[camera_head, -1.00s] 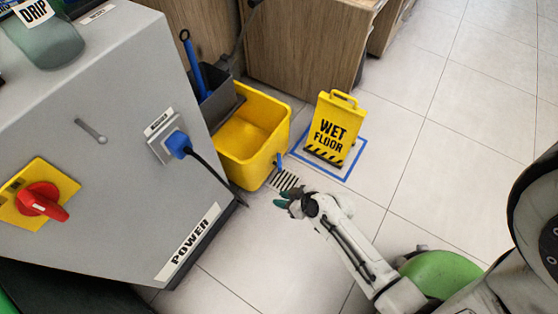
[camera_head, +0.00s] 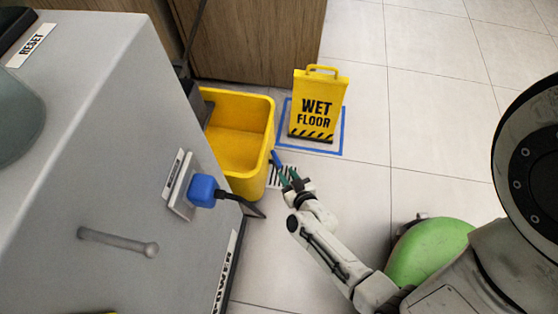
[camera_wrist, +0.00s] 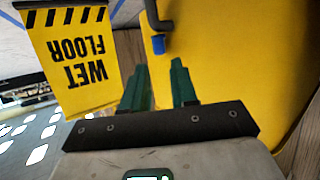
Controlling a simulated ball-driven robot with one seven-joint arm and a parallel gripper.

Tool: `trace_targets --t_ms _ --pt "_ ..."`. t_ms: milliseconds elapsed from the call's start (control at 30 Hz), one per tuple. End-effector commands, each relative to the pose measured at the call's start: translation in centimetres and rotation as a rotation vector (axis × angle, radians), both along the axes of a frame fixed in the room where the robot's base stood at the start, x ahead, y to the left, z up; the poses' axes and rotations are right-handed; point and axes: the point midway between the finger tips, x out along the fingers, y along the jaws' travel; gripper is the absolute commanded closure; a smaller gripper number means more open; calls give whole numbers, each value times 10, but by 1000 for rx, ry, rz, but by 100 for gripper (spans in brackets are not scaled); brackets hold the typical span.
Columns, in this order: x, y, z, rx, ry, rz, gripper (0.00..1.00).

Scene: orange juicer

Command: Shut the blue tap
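The blue tap (camera_head: 276,159) shows in the head view as a small blue handle at the right side of the yellow bucket (camera_head: 264,135). In the wrist view, a blue piece (camera_wrist: 158,45) on a dark bent pipe, which looks like the tap, shows against the yellow bucket. My gripper (camera_head: 290,177) has green fingers and is just below and right of the tap in the head view. In the wrist view, the fingers (camera_wrist: 158,64) are apart with nothing between them, and the blue piece lies just beyond their tips.
A yellow wet-floor sign (camera_head: 318,105) stands in a blue taped square behind my gripper. A floor drain (camera_head: 282,178) lies under the fingers. A grey machine (camera_head: 110,150) with a blue plug (camera_head: 202,190) and cable fills the left.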

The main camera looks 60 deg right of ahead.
Motion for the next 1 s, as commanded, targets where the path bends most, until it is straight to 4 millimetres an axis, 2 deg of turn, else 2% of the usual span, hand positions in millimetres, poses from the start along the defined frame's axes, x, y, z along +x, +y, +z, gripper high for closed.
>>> trace_targets --t_ms 33,200,400,800,1000 --pt "8 -7 -8 -1 -2 -2 72" --pt "31 -23 -19 -1 0 -2 72" --pt "49 -34 -27 1 1 -1 72" --pt "55 -38 -28 1 2 1 72" --pt "55 -38 -28 0 1 1 90"
